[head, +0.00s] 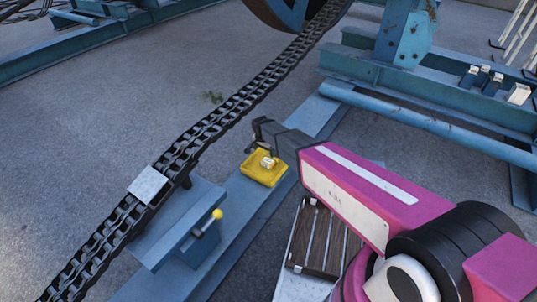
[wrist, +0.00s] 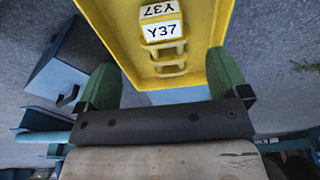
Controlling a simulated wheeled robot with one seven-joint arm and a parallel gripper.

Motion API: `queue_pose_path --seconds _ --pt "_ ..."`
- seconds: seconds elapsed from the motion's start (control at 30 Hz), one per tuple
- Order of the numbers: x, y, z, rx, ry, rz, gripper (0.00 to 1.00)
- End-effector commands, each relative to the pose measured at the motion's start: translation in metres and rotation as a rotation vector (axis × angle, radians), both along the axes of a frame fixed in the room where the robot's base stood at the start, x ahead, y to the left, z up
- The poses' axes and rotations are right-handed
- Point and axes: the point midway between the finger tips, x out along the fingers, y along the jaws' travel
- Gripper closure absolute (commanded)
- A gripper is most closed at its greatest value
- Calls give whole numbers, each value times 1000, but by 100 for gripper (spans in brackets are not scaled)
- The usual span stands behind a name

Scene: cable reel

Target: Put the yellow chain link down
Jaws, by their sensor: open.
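A yellow tray (head: 256,175) lies on the blue beam in the head view. It fills the upper middle of the wrist view (wrist: 212,30). The yellow chain link (wrist: 170,52) with a white Y37 label lies inside the tray. In the head view it is a small pale and yellow shape (head: 267,162). My gripper (wrist: 164,80) has its green fingers wide apart, with nothing between them touching either finger that I can see. In the head view my gripper (head: 257,140) is over the tray's far edge, and its fingertips are partly hidden.
A heavy black chain (head: 215,122) runs diagonally up to a large reel (head: 285,15). A blue bracket with a yellow-knobbed lever (head: 216,214) stands left of the tray. A slatted wooden crate (head: 318,238) is below my arm. Blue framework (head: 440,90) fills the upper right.

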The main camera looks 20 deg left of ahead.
Motion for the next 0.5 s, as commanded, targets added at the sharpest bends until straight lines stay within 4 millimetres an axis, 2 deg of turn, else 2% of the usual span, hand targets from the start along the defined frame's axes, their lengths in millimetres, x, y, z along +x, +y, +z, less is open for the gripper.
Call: queue_pose_path --seconds 0.2,0.3,0.37,0.47,0.5 --pt "0 0 4 0 0 0 7" --pt "1 -7 7 -1 1 1 7" --pt "2 -18 11 -2 4 5 7" --pt "6 -50 22 -5 12 15 7" --pt "8 -66 27 -7 17 21 7"
